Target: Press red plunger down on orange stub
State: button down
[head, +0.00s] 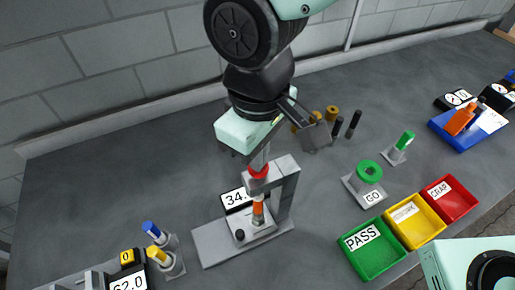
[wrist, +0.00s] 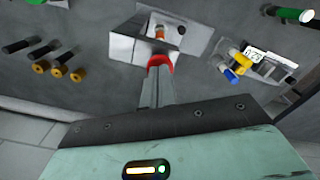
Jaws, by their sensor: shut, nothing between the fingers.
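The red plunger (head: 258,173) sits in the upper arm of a grey press stand (head: 286,190). The orange stub (head: 258,211) stands upright below it on the stand's base. My gripper (head: 262,160) is shut and empty, pointing down, with its fingertips right at the top of the red plunger; I cannot tell whether they touch it. In the wrist view my gripper (wrist: 157,76) ends at the red plunger (wrist: 159,61), and the orange stub (wrist: 160,33) shows beyond it. The gap between plunger and stub is partly hidden.
A display (head: 237,199) reading "34." stands behind the press base, partly hidden. Green PASS (head: 375,262), yellow (head: 428,237) and red SCRAP (head: 461,210) bins lie to the right. A green GO ring gauge (head: 368,172) stands behind them. Blue and yellow pegs (head: 157,255) stand front left.

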notch_tip(320, 180, up, 9)
jog(key=p, duration=0.7)
dwell(0.6)
jog(key=s+d+f+m+b, duration=0.3)
jog(key=s+d+f+b, duration=0.1)
jog(key=d+f+b, duration=0.8)
jog(key=d, duration=0.2)
jog(key=shift+s+d+f+y, duration=0.15)
jog(key=shift+d+f+y, duration=0.15)
